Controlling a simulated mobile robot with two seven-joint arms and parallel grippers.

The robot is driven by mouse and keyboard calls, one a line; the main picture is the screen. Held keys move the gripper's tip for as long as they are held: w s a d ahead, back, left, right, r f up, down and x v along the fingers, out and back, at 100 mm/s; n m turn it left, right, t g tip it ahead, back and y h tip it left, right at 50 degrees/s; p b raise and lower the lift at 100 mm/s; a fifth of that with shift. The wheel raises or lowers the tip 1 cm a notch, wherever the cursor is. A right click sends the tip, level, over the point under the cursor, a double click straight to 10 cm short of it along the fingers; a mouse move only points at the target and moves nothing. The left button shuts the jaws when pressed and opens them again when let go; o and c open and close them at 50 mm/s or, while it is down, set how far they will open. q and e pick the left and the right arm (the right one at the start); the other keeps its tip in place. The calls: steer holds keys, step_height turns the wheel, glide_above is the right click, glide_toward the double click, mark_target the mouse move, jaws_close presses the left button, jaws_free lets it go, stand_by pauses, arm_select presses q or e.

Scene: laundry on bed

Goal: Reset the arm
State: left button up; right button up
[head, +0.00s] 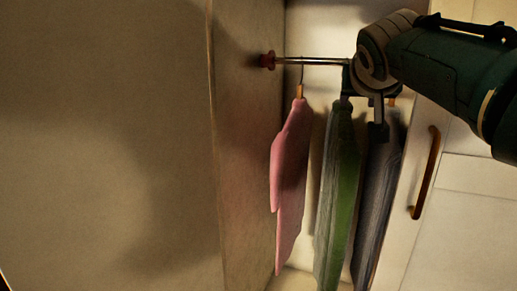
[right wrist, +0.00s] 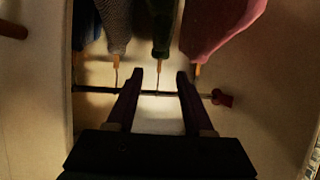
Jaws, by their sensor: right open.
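My right gripper (head: 362,110) is up at the hanging rod (head: 318,61) inside an open wardrobe, with its arm coming in from the upper right. In the right wrist view its two fingers (right wrist: 160,76) are apart, with nothing gripped. The hook of the green garment's hanger shows in the gap between them; whether they touch it I cannot tell. The green garment (head: 340,190) hangs below the gripper, between a pink garment (head: 290,180) and a grey garment (head: 378,195). My left gripper is not in view.
A large wardrobe panel (head: 110,150) fills the left. The rod ends at a red knob (head: 267,60). A door with a brown handle (head: 427,170) stands at the right. In the right wrist view a dark blue garment (right wrist: 85,22) hangs beside the grey one.

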steer(key=s+d+f+g+p, duration=0.25)
steer(key=s+f, duration=0.35)
steer(key=s, duration=0.3)
steer(key=s+d+f+g+p, duration=0.2)
steer(key=s+f+p, duration=0.1)
steer(key=s+f, duration=0.5)
steer(key=s+a+r+n+g+y+p, duration=0.2)
steer(key=s, duration=1.2)
steer(key=s+a+r+n+g+y+p, duration=0.2)
steer(key=s+a+n+g, duration=0.1)
steer(key=s, duration=1.1)
step_height(320, 180, up, 37)
steer(key=p, duration=3.8)
steer(key=shift+d+r, duration=0.15)
steer(key=shift+r, duration=0.05)
steer(key=shift+w, duration=0.1)
